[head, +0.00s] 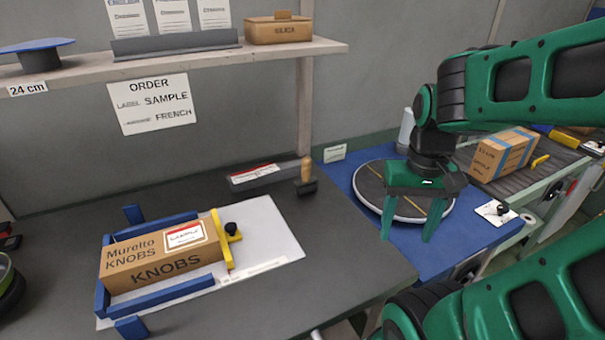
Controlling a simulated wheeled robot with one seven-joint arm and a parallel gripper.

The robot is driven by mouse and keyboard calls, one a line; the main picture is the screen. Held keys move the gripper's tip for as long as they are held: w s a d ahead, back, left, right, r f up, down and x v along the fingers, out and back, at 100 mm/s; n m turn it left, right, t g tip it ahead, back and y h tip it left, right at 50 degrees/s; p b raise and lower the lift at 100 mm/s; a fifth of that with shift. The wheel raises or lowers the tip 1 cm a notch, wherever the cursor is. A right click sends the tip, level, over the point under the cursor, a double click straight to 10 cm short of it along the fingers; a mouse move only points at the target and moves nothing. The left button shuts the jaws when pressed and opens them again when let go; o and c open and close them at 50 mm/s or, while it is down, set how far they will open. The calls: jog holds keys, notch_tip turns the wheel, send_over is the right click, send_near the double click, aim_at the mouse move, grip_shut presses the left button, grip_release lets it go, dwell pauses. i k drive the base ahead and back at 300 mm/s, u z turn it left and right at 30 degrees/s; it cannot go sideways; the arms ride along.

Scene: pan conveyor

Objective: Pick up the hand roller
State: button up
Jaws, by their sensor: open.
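The hand roller (306,187) stands near the back right of the dark worktop, with a wooden handle pointing up and a black roller at the bottom. It looks upright and partly overlaps the right end of a dark strip with a white and red label. My gripper (409,228) is to the right of the roller and a little lower in the picture. It is open and empty, with its two green fingers pointing down over the round turntable (369,182). The roller is apart from my gripper and in clear view.
A cardboard box marked KNOBS (150,262) lies in a blue-railed fixture (168,292) with a yellow clamp (222,240). A shelf (180,62) overhangs the worktop, its post (304,110) rising behind the roller. Another box (504,154) sits on the conveyor at right.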

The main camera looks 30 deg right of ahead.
aim_at(308, 184)
jog(key=u, duration=0.55)
jog(key=k, duration=1.05)
jog(key=z, duration=0.65)
jog(key=i, duration=1)
jog(key=u, duration=0.05)
